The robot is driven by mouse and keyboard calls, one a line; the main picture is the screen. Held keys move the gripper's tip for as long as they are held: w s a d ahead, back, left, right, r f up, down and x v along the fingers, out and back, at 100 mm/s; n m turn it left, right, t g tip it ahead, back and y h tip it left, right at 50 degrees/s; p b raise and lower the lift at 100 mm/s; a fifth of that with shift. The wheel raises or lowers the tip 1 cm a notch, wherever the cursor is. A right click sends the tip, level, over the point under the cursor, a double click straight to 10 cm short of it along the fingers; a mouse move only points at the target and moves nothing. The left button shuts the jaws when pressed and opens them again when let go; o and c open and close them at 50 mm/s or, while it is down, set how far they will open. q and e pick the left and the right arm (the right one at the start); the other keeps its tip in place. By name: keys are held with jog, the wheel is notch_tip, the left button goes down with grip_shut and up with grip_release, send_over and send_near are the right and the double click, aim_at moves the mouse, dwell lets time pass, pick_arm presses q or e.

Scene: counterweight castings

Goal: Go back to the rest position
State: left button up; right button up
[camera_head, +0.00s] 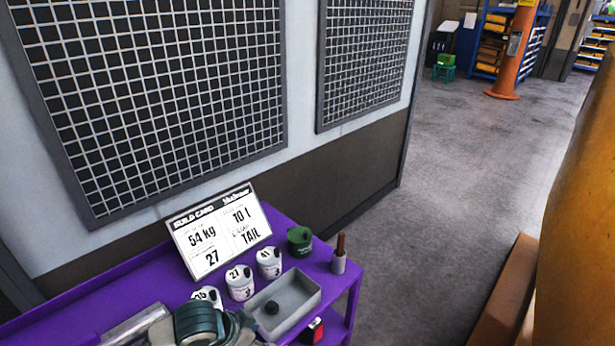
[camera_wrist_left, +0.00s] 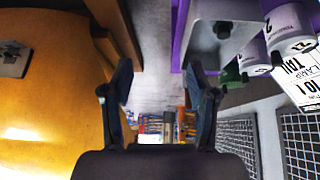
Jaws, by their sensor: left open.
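My left arm comes in at the bottom of the head view, low over the front of a purple cart (camera_head: 85,290). My left gripper (camera_wrist_left: 160,88) is open and empty in the left wrist view, with floor showing between its fingers. In the head view its fingertips are hard to make out. A grey tray (camera_head: 298,303) with a small black piece (camera_head: 271,308) in it sits on the cart just right of the gripper; the tray also shows in the wrist view (camera_wrist_left: 222,12). My right gripper is not in view.
White numbered containers (camera_head: 240,283), a dark green one (camera_head: 300,240), a brown-handled tool in a cup (camera_head: 339,258) and a printed card (camera_head: 220,232) stand on the cart. A large yellow-orange body (camera_head: 580,230) is at right. Grey floor (camera_head: 455,170) between is clear.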

pick_arm(q)
jog(key=s+d+f+n+h, duration=0.1)
jog(key=s+d+f, duration=0.15)
jog(key=f, duration=0.25)
jog(key=s+d+f, duration=0.1)
jog(key=d+f, duration=0.2)
jog(key=f, duration=0.3)
jog(key=s+a+f+n+y, duration=0.65)
jog(key=s+a+f, duration=0.75)
jog(key=s+f, duration=0.35)
notch_tip(320, 180, down, 24)
jog(key=s+r+g, duration=0.1)
jog(key=s+g, duration=0.1)
jog(key=s+a+f+g, duration=0.1)
jog(key=s+a+f, duration=0.1)
jog(key=s+f, duration=1.3)
notch_tip(320, 180, down, 2)
jog(key=shift+a+f+h, duration=0.15)
jog(key=shift+a+h, duration=0.2)
jog(key=shift+a, duration=0.05)
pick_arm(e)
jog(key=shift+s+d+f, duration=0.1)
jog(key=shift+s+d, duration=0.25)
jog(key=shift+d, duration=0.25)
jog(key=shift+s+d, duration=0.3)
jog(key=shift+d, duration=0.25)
